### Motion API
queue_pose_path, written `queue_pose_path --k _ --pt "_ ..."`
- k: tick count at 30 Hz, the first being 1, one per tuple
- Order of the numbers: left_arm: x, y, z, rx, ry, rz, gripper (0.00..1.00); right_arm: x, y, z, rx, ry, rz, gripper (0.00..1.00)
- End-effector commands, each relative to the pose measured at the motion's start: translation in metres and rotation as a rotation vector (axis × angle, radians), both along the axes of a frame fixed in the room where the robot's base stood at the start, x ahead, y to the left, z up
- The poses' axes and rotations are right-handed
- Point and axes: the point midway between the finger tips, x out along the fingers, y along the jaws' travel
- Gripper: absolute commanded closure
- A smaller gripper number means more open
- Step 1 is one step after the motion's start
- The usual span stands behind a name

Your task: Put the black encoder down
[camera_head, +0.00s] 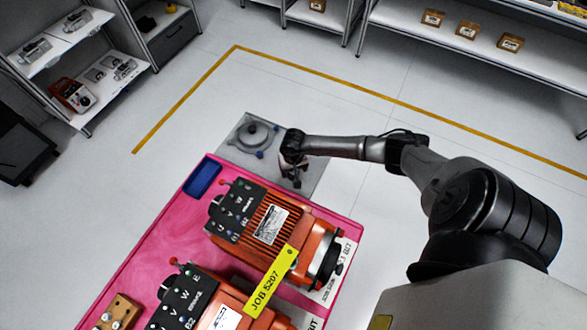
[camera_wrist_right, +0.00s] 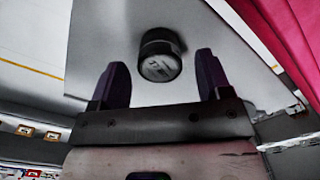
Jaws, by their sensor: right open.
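The black encoder (camera_wrist_right: 160,55) is a short dark cylinder with a lighter, marked end face. In the right wrist view it stands on the light grey plate (camera_wrist_right: 105,30). My right gripper (camera_wrist_right: 162,82) is open, with one dark finger on each side of the encoder's line. Clear gaps show between the encoder and both fingers. In the head view my right gripper (camera_head: 295,178) is low over the right part of the grey plate (camera_head: 228,152), and I cannot make out the encoder there. My left gripper is not in view.
A grey round fixture (camera_head: 250,135) sits on the plate left of my gripper. A pink-topped table (camera_head: 150,235) carries two orange motors (camera_head: 275,225), a blue tray (camera_head: 202,178) and a yellow JOB 5207 tag (camera_head: 270,283). Shelves line the back; the floor between is clear.

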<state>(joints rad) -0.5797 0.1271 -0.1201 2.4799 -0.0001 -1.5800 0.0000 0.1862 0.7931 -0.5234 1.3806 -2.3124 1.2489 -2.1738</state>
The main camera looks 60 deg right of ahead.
Motion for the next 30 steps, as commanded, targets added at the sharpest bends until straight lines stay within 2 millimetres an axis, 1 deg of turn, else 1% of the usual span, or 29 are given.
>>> queue_pose_path --k 1,6,12,15,21,25,30 --pt "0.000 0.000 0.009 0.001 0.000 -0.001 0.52 0.001 -0.001 0.012 -0.002 -0.002 0.001 0.29" --pt "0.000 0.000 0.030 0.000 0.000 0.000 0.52 0.001 -0.001 0.045 -0.002 -0.002 0.001 0.29" --pt "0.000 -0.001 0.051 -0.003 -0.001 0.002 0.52 0.001 -0.001 0.081 -0.002 -0.002 0.001 0.29" --pt "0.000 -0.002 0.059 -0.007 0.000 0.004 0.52 0.001 -0.001 0.095 -0.003 -0.002 0.002 0.29" --pt "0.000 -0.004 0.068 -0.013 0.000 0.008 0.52 0.000 -0.001 0.111 -0.001 0.000 0.001 0.29" --pt "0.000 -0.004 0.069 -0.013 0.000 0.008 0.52 0.000 0.000 0.116 -0.001 0.000 0.001 0.29" --pt "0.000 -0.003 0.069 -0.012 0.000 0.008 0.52 0.000 0.000 0.116 -0.001 -0.001 0.001 0.29"
